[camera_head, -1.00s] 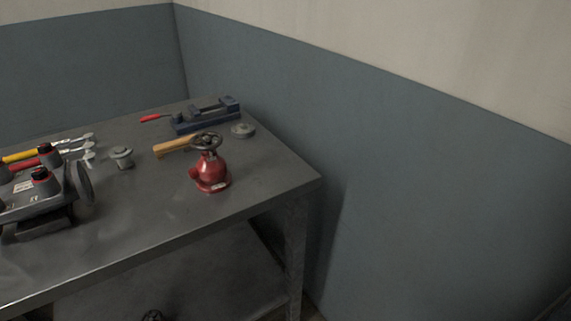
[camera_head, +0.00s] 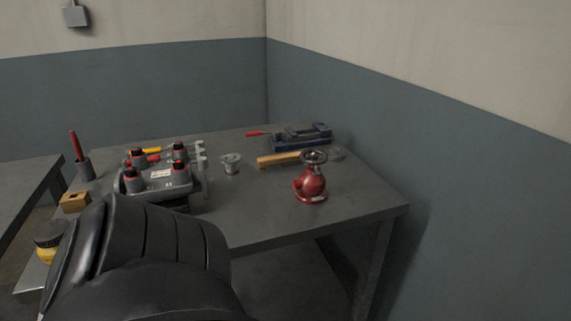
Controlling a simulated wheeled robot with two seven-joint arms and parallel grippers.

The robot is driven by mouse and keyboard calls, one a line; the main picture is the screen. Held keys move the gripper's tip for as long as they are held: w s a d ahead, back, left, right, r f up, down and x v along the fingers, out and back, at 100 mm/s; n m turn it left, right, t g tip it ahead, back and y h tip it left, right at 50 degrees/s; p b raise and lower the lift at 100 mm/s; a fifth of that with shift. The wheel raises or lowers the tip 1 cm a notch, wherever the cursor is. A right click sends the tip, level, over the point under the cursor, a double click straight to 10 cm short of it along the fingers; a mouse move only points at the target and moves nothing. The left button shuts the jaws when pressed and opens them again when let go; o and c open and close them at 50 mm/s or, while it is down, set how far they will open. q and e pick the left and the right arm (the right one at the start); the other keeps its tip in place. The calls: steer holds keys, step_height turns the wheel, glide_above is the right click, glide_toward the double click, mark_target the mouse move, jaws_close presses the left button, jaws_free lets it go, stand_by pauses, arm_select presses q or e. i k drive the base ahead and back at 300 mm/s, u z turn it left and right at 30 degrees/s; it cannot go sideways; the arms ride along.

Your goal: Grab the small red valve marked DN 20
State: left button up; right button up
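A small red valve (camera_head: 312,184) with a dark round handwheel on top stands upright on the grey metal table (camera_head: 262,208), near its right end. A pale label shows low on its body, but it is too small to read. A black, rounded part of my own arm fills the lower left of the view and hides the table's front left part. Neither of my grippers can be seen.
A grey device with several black-and-red knobs (camera_head: 160,187) stands left of the valve. A small metal fitting (camera_head: 231,164), a wooden-handled tool (camera_head: 279,159) and a blue vise (camera_head: 300,137) lie near the valve. Walls stand behind and at right. Table in front of the valve is clear.

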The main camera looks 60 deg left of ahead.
mark_target(309, 188)
steer(key=k, duration=0.35)
steer(key=u, duration=1.3)
